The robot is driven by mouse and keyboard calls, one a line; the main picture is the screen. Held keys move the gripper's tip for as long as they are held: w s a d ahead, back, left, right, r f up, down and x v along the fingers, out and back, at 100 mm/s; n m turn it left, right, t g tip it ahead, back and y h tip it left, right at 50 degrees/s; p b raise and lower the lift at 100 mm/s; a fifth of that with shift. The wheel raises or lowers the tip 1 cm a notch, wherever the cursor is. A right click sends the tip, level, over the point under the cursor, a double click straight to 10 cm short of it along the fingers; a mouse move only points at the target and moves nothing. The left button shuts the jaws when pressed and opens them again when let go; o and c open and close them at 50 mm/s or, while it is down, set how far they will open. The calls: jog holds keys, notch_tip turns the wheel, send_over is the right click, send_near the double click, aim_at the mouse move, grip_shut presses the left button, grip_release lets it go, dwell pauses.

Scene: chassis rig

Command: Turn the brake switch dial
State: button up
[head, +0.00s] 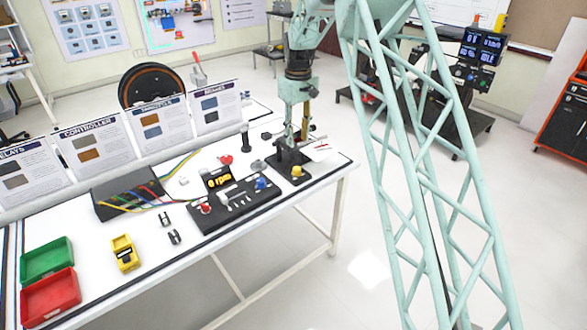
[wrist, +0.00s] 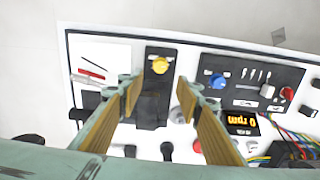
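No label in view names the brake switch dial. A yellow round knob (head: 297,171) sits on the front end of a black base plate below the BRAKES sign, and it also shows in the wrist view (wrist: 160,65). My gripper (head: 296,137) points down over the rear part of that base in the head view. In the wrist view my gripper (wrist: 159,90) is open, its two fingers spread on either side of the black base (wrist: 154,105), with nothing held. A grey round knob (wrist: 179,115) lies beside the right finger. My gripper hides part of the base in the head view.
A black panel with a blue knob (head: 261,183), a red knob (head: 206,208) and a lit display (head: 218,181) stands to the left. A white sheet with tools (head: 318,149) lies to the right. Upright sign boards (head: 216,107) line the back.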

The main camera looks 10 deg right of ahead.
aim_at(297, 168)
jog(key=shift+w+a+f, duration=0.1)
jog(key=shift+w+f, duration=0.05)
jog(key=shift+f, duration=0.2)
jog(key=shift+f, duration=0.1)
jog(key=shift+f+b, duration=1.45)
jog(key=shift+f, duration=5.35)
jog(key=c, duration=0.8)
